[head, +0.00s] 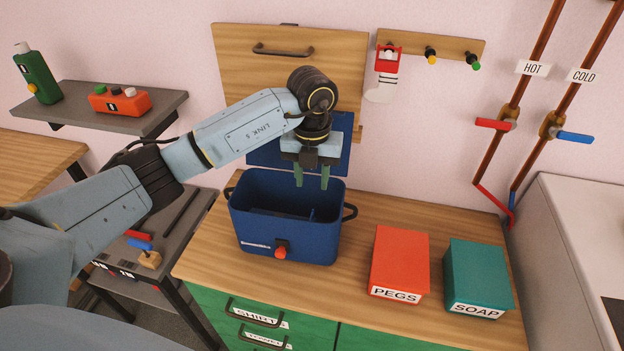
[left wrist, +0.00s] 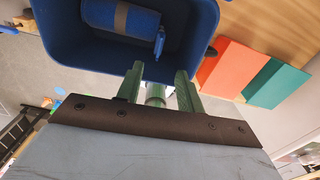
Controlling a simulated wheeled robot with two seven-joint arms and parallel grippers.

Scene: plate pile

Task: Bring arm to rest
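My left gripper (head: 311,178) hangs pointing down above the open blue box (head: 268,220), near its back edge. Its two green fingers are apart with nothing seen held between them. In the left wrist view the fingers (left wrist: 158,78) show near the box's rim. A blue rolled item with a brown band (left wrist: 120,17) lies inside the box. The blue lid (head: 268,155) stands raised behind the box, partly hidden by the gripper. My right gripper is not in view.
An orange PEGS box (head: 399,258) and a teal SOAP box (head: 477,272) stand right of the blue box on the wooden counter (head: 350,285). A shelf (head: 165,105) with a green bottle (head: 36,74) is at left.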

